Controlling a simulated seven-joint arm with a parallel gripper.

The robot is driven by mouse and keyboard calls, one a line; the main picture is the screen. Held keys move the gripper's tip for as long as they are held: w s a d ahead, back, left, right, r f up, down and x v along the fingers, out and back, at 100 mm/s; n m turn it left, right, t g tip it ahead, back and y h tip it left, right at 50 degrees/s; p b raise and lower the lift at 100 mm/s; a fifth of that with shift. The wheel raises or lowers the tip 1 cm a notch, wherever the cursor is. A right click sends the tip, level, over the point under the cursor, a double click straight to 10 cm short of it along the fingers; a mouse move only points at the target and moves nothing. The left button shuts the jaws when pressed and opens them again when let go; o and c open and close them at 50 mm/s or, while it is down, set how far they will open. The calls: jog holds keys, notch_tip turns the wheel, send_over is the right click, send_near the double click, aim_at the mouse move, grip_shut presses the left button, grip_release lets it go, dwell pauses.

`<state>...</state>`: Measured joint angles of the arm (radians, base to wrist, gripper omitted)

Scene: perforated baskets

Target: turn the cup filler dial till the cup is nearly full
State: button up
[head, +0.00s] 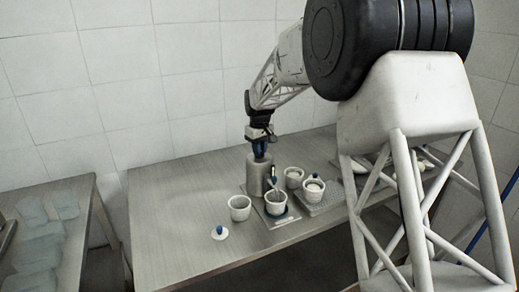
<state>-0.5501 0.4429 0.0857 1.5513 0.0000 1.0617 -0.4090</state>
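The cup filler is a grey upright cylinder (257,175) near the middle of the table. A small spout-like part with a blue piece shows at its right side. A white cup (275,208) stands on a flat base in front of the filler, under that part. How full it is cannot be made out. My gripper (260,152) points down at the top of the filler, with dark blue at its tip. The dial cannot be told apart from the fingertips, and whether the fingers are closed on it is too small to see.
A white cup (240,208) stands left of the filler, and a small white disc with a blue knob (219,234) lies in front. More cups (294,177) (314,188) stand to the right. The table's left part (165,215) is clear. A second table (45,225) with pale, flat items is further left.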

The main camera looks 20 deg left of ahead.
jog(key=shift+m, duration=0.4)
grip_shut()
jog(key=m, duration=1)
jog(key=shift+m, duration=0.3)
jog(key=m, duration=0.4)
jog(key=shift+m, duration=0.3)
jog(key=o, duration=0.8)
grip_release()
